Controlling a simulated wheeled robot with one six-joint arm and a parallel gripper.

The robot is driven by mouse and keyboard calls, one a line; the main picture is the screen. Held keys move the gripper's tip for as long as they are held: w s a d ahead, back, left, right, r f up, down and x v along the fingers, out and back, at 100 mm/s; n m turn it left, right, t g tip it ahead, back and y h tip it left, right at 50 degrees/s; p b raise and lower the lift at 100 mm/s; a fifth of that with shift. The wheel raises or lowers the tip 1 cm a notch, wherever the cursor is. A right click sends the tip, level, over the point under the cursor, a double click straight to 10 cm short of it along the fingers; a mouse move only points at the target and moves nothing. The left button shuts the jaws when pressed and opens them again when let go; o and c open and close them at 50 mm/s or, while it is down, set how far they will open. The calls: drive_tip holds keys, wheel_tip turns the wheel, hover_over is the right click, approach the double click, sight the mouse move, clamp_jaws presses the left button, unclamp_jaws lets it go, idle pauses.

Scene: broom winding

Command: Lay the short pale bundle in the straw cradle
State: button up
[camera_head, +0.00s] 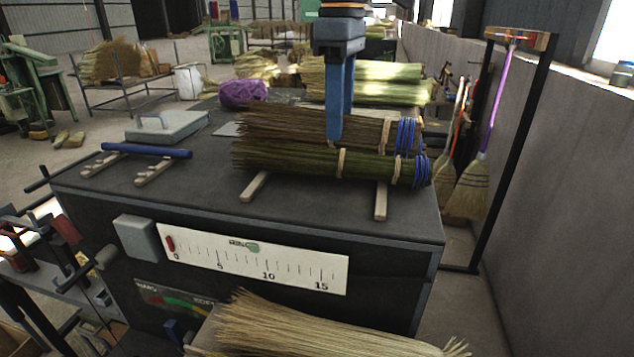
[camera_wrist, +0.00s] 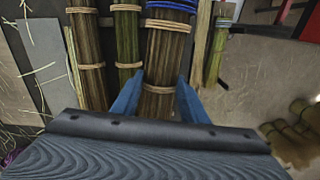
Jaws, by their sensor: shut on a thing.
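My gripper (camera_head: 335,138) points straight down over the table with its blue fingers on either side of a brownish straw bundle (camera_head: 285,120). This bundle has tan ties and blue bands at its right end; it also shows between the fingers in the wrist view (camera_wrist: 168,50). A greener bundle (camera_head: 290,157) with similar bands lies just in front of it across two pale wooden rails (camera_head: 254,187), which look like the straw cradle. I cannot tell whether the held bundle touches the rails or the green bundle. Paler yellow-green bundles (camera_head: 395,72) lie behind.
A blue rod (camera_head: 147,150) rests on two notched wooden strips at the left. A grey lidded box (camera_head: 166,125) and purple twine (camera_head: 243,93) stand behind it. A loose pale straw bundle (camera_head: 310,325) lies lower in front. Brooms (camera_head: 467,185) hang at the right.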

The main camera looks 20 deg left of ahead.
drive_tip(key=shift+s+a+n, duration=0.25)
drive_tip(key=shift+s+n, duration=0.35)
drive_tip(key=shift+s, duration=0.3)
wheel_tip(320, 180, down, 10)
drive_tip(key=p, duration=0.4)
drive_tip(key=shift+r, duration=0.2)
drive_tip(key=shift+f, duration=0.15)
drive_tip(key=o, duration=1.1)
